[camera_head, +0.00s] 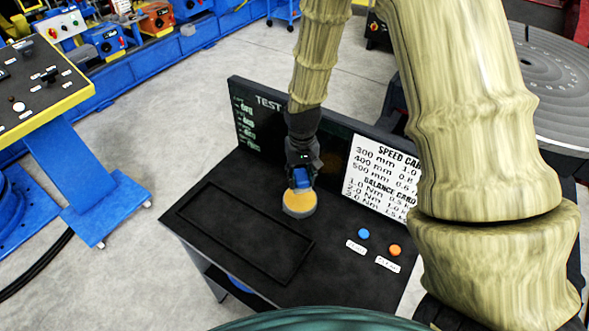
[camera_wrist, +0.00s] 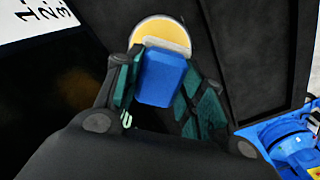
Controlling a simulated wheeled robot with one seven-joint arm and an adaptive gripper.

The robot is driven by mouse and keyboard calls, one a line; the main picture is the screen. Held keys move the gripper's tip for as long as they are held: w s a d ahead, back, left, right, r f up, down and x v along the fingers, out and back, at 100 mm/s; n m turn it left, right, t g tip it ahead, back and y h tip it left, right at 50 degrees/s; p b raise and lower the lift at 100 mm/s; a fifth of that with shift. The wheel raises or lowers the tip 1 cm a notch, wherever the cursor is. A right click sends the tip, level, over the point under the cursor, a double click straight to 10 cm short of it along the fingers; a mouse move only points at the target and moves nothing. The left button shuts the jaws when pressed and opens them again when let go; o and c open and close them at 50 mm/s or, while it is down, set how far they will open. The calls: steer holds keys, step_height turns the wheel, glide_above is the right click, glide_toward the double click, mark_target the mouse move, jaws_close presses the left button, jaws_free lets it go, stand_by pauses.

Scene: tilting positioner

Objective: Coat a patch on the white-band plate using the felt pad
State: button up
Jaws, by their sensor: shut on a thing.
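The felt pad (camera_head: 299,204) is a round yellow-orange disc with a pale rim and a blue grip block. In the wrist view its disc (camera_wrist: 161,33) shows beyond the blue block. My gripper (camera_head: 300,176) is shut on the blue block, with a dark green finger on each side of it in the wrist view (camera_wrist: 163,82). The pad is over the dark bench top, right of the rectangular frame; whether it touches the top I cannot tell. I cannot make out a plate with a white band in either view.
The black bench (camera_head: 190,237) has an empty raised rectangular frame (camera_head: 215,243), a blue disc (camera_head: 363,233) and an orange disc (camera_head: 395,250) with labels. A dark board and white card (camera_head: 378,180) stand at its back. A grey round table (camera_head: 550,85) is at right, a yellow-edged console (camera_head: 40,90) at left.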

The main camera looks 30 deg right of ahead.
mark_target(302, 189)
steer(key=shift+s+f+b, duration=0.7)
steer(key=shift+f+b, duration=0.1)
steer(key=w+f+b, duration=0.1)
steer(key=w+f, duration=0.1)
steer(key=f, duration=0.1)
steer(key=shift+w+f+b, duration=0.1)
steer(key=shift+f+b, duration=0.15)
steer(key=shift+b, duration=0.1)
steer(key=shift+f, duration=0.2)
steer(key=shift+s+r+b, duration=0.1)
steer(key=shift+s+b, duration=0.25)
steer(key=shift+s, duration=0.35)
steer(key=shift+w+f, duration=0.25)
steer(key=shift+w, duration=0.2)
steer(key=shift+s+r, duration=0.2)
steer(key=shift+s, duration=0.1)
steer(key=shift+w+f, duration=0.15)
steer(key=shift+f, duration=0.5)
